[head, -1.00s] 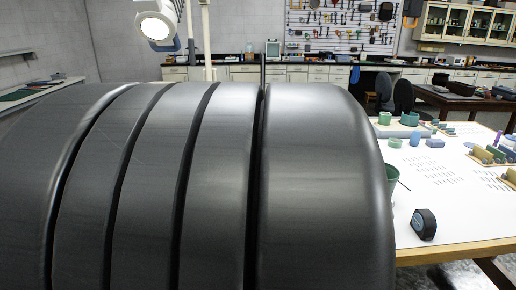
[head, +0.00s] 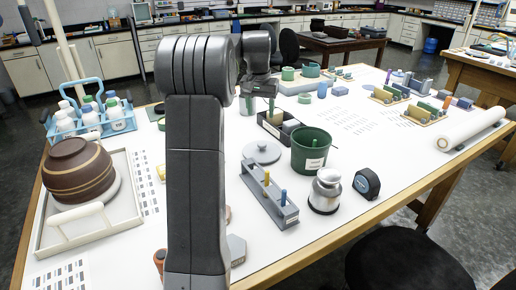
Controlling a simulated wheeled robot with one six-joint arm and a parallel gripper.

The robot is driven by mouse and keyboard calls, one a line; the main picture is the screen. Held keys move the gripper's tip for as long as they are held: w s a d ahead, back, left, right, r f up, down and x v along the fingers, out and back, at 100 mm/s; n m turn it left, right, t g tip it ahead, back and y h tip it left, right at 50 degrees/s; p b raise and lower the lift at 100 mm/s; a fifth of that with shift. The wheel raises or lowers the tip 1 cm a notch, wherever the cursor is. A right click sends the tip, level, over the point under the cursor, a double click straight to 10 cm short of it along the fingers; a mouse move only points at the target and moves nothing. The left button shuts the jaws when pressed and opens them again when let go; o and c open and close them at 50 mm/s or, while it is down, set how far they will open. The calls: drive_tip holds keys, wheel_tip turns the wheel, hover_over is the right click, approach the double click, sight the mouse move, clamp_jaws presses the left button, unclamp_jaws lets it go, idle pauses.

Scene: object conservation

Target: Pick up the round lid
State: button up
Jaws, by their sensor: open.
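The round lid (head: 262,151) is a flat grey disc with a small knob on top. It lies on the white table, just right of my arm and left of a dark green pot (head: 311,150). My gripper (head: 261,101) points down beyond the lid in the picture, above the area of a dark open box. It is small and partly lost against the things behind it; it is open, and I see nothing held. It is apart from the lid.
A grey block with upright pegs (head: 270,200) stands in front of the lid. A metal canister (head: 324,192) and a black tape measure (head: 366,184) stand right of it. The dark box (head: 280,128) is behind. A tray (head: 125,212) with a brown bowl (head: 78,170) is at left.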

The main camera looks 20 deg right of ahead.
hover_over(262, 143)
drive_tip(key=f, duration=0.8)
drive_tip(key=shift+s+a+f, duration=0.2)
drive_tip(key=shift+s+a, duration=0.05)
drive_tip(key=shift+s, duration=0.05)
drive_tip(key=shift+w+d+f+p, duration=0.1)
drive_tip(key=shift+f+p, duration=0.7)
drive_tip(key=shift+f, duration=1.8)
drive_tip(key=c, duration=1)
drive_tip(key=shift+c, duration=0.2)
